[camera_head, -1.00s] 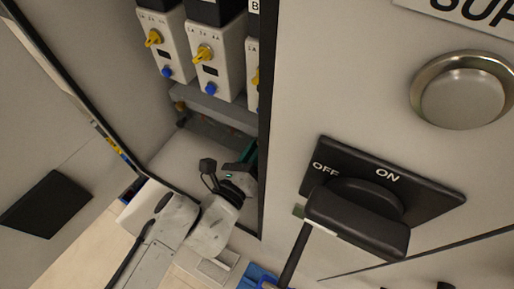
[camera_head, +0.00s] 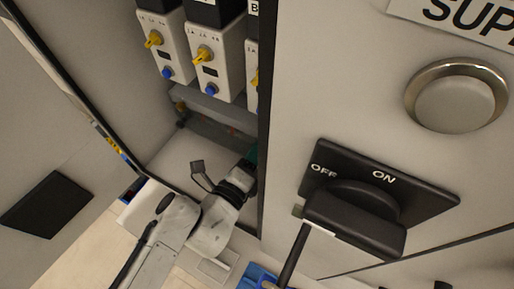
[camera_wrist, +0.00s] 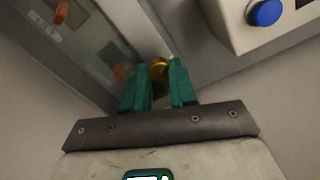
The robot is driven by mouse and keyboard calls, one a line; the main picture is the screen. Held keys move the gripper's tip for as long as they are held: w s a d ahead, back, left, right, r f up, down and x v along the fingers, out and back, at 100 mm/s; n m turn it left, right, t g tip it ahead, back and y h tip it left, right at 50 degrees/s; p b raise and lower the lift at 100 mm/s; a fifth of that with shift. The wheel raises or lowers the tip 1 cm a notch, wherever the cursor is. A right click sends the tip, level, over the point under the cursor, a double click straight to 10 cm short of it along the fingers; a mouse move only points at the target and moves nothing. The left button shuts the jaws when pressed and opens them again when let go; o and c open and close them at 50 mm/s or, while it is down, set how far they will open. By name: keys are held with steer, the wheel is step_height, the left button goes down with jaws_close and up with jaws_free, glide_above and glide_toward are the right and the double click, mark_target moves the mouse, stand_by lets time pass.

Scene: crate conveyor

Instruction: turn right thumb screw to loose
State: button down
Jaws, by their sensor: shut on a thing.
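The thumb screw (camera_wrist: 157,68) is a small round brass-coloured knob in the middle of the wrist view. The two green fingers of my gripper (camera_wrist: 160,76) stand on either side of it, shut on it near their tips. In the head view my gripper (camera_head: 250,158) reaches into the lower part of the cabinet, and only a bit of green finger shows. The cabinet's front frame hides the rest of the fingers and the screw there.
Above my gripper are white modules (camera_head: 213,60) with yellow levers and blue buttons. A grey rail (camera_head: 215,125) runs below them. A black ON/OFF handle (camera_head: 355,222) and a round button (camera_head: 455,98) are on the panel at right. The open door (camera_head: 60,120) is at left.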

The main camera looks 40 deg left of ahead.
steer(key=shift+s+a+f+n, duration=0.1)
steer(key=shift+n, duration=7.4)
steer(key=shift+f+n, duration=0.1)
steer(key=shift+n, duration=7.4)
steer(key=c, duration=0.9)
jaws_free()
steer(key=shift+r, duration=0.15)
steer(key=b+v, duration=0.1)
steer(key=v, duration=0.9)
steer(key=shift+s+b, duration=0.35)
steer(key=shift+b, duration=0.05)
